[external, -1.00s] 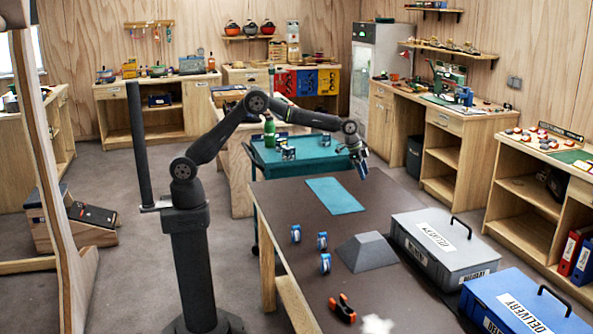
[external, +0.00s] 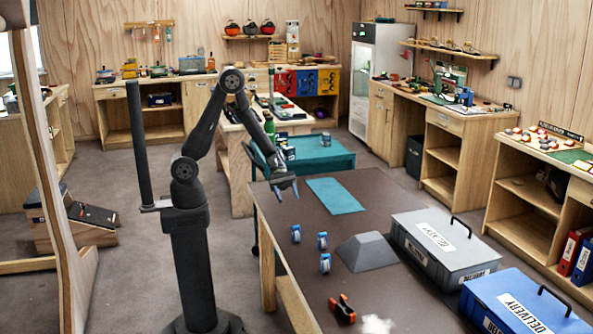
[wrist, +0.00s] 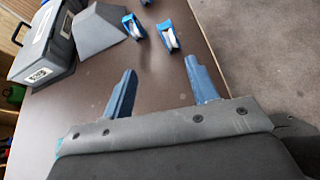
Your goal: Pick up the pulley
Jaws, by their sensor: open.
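Three small blue-and-white pieces that look like pulleys stand on the dark brown table: the far one (external: 296,234), the middle one (external: 322,241) and the near one (external: 325,263). I cannot tell which one the task means. My gripper (external: 287,190) is open and empty, above the table's far left part, beyond the three pieces and apart from them. In the wrist view, my blue fingers (wrist: 160,66) point toward two of the pieces, one (wrist: 168,36) closer and one (wrist: 132,27) farther left. A bit of the third shows at the top edge.
A grey sloped block (external: 367,252) stands right of the pieces. A grey lidded case (external: 445,245) and a blue delivery case (external: 525,303) line the right side. A teal mat (external: 335,196) lies farther back. An orange-and-black clamp-like item (external: 342,308) lies in front.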

